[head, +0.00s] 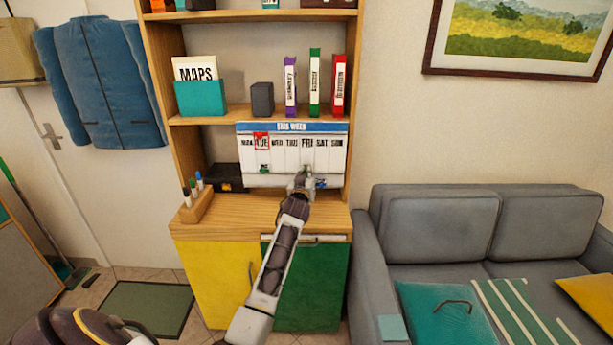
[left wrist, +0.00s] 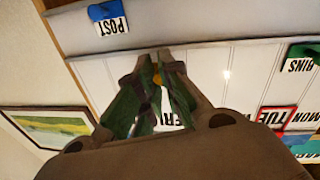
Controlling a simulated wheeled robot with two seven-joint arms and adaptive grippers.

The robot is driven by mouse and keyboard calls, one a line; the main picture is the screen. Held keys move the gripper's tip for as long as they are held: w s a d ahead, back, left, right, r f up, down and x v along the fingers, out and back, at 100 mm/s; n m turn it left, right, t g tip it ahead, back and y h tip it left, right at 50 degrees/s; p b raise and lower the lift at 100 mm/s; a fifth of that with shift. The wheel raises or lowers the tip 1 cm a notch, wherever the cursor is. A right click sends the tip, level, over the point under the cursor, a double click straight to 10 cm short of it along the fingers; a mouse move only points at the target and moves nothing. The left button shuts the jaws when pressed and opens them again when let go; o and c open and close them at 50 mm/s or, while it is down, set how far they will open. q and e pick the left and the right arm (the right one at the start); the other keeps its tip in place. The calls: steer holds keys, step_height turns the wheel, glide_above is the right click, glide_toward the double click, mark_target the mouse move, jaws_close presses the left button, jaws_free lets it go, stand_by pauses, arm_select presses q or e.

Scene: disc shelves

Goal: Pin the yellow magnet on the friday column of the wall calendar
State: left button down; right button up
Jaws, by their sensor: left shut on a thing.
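The wall calendar (head: 334,150) hangs in the shelf niche, with a blue header and day columns. My left gripper (head: 300,181) is at its lower part, around the Thursday–Friday columns. In the left wrist view, the left gripper (left wrist: 158,54) is shut on the yellow magnet (left wrist: 157,78), a small spot of which shows between the fingers. The FRI label (left wrist: 168,122) shows just below the fingers there, so they are over the Friday column. I cannot tell whether the magnet touches the calendar. My right gripper is not in view.
A green BINS magnet (left wrist: 302,52) and a blue POST magnet (left wrist: 106,14) are on or by the calendar. A red frame (head: 262,142) marks Tuesday. A black box (head: 229,178) and a pen holder (head: 196,207) stand left on the counter (head: 230,228). The counter's front is clear.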

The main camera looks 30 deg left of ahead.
arm_select(q)
steer(key=shift+w+a, duration=0.3)
steer(key=shift+w, duration=0.15)
stand_by(1.1)
steer(key=c, duration=1.5)
jaws_free()
steer(key=v, duration=1.2)
